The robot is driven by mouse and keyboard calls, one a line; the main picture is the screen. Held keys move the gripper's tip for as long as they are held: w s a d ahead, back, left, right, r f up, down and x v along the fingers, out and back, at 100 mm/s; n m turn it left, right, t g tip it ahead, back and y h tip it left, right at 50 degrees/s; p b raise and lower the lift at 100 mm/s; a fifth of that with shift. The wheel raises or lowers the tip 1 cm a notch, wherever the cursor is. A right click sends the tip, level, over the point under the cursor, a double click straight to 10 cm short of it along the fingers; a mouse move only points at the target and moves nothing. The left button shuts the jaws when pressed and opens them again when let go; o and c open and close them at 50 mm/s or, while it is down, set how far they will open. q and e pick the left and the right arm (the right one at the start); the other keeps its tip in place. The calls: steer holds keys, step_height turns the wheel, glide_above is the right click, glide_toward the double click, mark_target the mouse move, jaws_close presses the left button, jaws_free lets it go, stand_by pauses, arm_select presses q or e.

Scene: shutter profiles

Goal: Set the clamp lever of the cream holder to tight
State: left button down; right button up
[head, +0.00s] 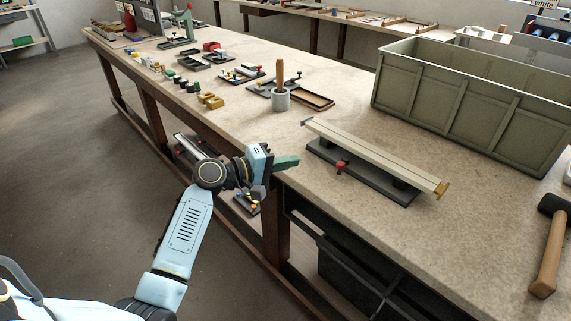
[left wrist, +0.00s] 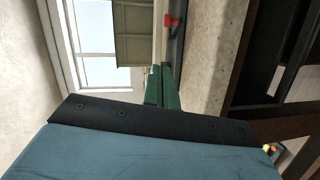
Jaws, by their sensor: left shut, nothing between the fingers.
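The cream holder (head: 375,153) is a long cream profile lying on a dark base (head: 322,151) on the workbench, with a tan piece at its right end. A red clamp lever (head: 340,167) sticks out of the near side of the base; it also shows in the left wrist view (left wrist: 170,20), straight beyond the fingers. My left gripper (head: 297,161) has green fingers, shut and empty, to the left of the base and apart from the lever. The fingers also show in the left wrist view (left wrist: 162,70). My right gripper is in neither view.
A large olive crate (head: 470,108) stands behind the holder. A mallet (head: 549,245) lies at the right. A grey cup with a wooden handle (head: 281,100) and several small trays and parts stand farther left. The bench front (head: 400,245) is clear.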

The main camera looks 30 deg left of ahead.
mark_target(343, 163)
arm_select(q)
steer(key=x, duration=0.6)
steer(key=shift+s+b, duration=0.1)
steer(key=shift+b, duration=0.2)
steer(key=shift+w+d+f, duration=0.15)
steer(key=shift+d, duration=0.5)
steer(key=shift+w+d+f, duration=0.15)
steer(key=shift+d, duration=0.55)
steer(key=shift+w+d+f, duration=0.1)
steer(key=shift+d, duration=0.55)
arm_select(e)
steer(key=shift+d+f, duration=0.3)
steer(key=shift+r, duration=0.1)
